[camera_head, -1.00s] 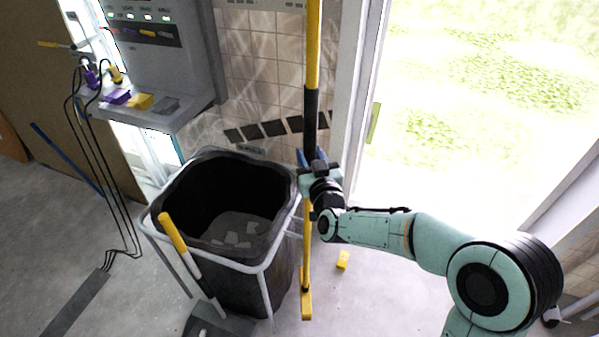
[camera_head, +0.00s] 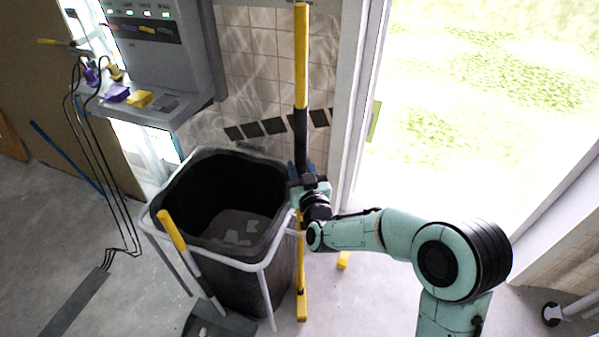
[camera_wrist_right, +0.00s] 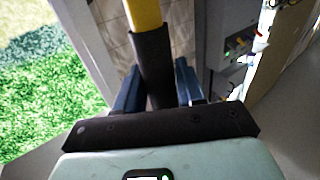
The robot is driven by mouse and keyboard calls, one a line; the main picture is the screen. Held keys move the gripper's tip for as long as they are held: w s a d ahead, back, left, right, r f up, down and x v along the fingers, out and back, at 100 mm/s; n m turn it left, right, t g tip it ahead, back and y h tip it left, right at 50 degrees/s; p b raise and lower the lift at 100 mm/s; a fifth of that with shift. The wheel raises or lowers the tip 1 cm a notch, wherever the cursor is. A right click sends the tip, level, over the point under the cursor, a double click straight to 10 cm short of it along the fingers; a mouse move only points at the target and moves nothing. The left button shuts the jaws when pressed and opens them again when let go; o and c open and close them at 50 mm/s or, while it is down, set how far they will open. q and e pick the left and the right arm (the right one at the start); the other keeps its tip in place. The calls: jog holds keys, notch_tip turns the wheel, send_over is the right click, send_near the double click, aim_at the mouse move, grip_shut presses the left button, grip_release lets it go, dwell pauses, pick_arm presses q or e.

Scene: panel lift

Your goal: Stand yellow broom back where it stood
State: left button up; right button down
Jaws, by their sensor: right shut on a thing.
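The yellow broom (camera_head: 301,62) stands upright in the head view, just right of the black bin, with a black grip section and a yellow foot (camera_head: 302,308) low near the floor. I cannot tell whether the foot touches the floor. My right gripper (camera_head: 299,172) is shut on the black grip section of the handle. In the right wrist view the broom's black sleeve (camera_wrist_right: 153,65) runs between the two blue fingers of my right gripper (camera_wrist_right: 160,88). My left gripper is not in view.
The black bin (camera_head: 276,170) in a white frame stands directly left of the broom. A dustpan with a yellow handle (camera_head: 172,230) leans before it. A yellow block (camera_head: 343,260) lies on the floor. A tiled wall (camera_head: 262,75) is behind; a bright doorway opens right.

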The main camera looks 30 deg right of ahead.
jog(key=shift+w+a+f, duration=0.15)
jog(key=shift+w+f, duration=0.05)
jog(key=shift+f, duration=0.1)
jog(key=shift+f, duration=0.2)
jog(key=c, duration=0.7)
grip_release()
